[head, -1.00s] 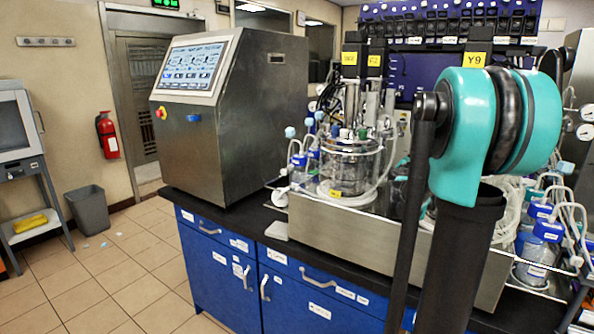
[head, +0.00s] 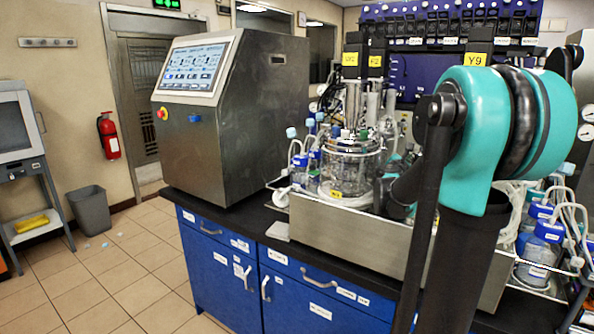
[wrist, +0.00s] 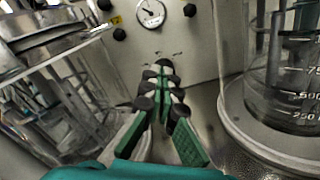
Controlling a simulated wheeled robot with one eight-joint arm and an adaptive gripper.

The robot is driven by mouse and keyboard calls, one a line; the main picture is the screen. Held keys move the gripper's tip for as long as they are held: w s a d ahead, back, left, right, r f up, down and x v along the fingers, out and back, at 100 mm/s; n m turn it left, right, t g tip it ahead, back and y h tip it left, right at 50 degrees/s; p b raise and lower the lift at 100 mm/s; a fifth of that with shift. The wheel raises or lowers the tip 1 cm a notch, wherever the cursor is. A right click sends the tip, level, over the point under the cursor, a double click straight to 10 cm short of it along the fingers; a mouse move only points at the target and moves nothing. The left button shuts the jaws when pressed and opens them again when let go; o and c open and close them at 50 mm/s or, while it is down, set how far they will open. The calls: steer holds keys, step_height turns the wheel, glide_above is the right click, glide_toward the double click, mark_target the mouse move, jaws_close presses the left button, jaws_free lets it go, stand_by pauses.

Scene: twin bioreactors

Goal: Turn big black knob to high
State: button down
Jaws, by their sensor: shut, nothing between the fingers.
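My gripper (wrist: 162,74) shows in the wrist view, with its green-padded fingers together and nothing held. Its fingertips are in front of a pale metal panel (wrist: 205,52), just below small dark marks on it. I cannot clearly make out the big black knob; the fingers cover that part of the panel, and I cannot tell whether they touch anything. Smaller black knobs show higher up, one left of the gauge (wrist: 119,34) and one right of it (wrist: 190,10). In the head view my gripper is hidden behind my arm and the equipment.
A round gauge (wrist: 150,12) is on the panel. A glass vessel with volume marks (wrist: 262,95) stands close right of my gripper, and glassware under a metal lid (wrist: 45,45) is close left. A touchscreen console (head: 235,115) stands left on the black bench (head: 235,222).

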steer(key=shift+x, duration=3.2)
steer(key=shift+f, duration=0.15)
